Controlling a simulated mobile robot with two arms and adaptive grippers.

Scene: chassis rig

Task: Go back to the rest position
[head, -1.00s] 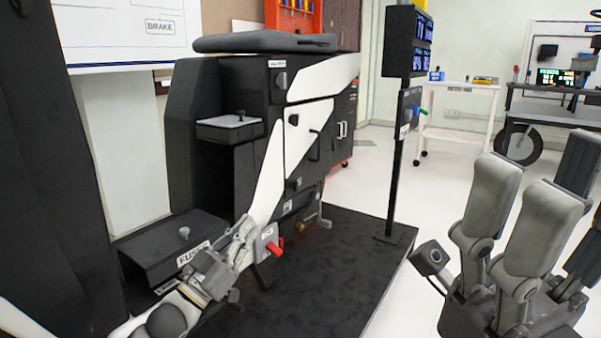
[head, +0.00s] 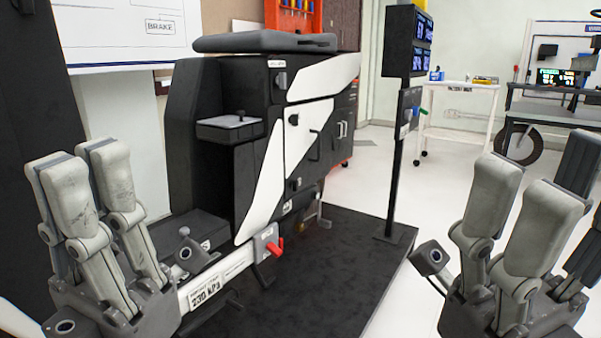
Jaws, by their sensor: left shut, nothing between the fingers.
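My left gripper (head: 92,188) stands at the lower left of the head view with its grey fingers pointing up. It is shut and empty, apart from the rig. My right gripper (head: 518,215) is at the lower right with its fingers pointing up and nothing visible in it. How far its jaws are open is unclear from this angle. The black chassis rig (head: 262,130) with white panels stands between the two grippers.
A red lever (head: 275,248) sits low on the rig, near a pale bar with a "230 kPa" label (head: 206,290). A screen post (head: 394,170) stands on the dark platform (head: 340,255). A white cart (head: 460,95) is behind, with clear floor before it.

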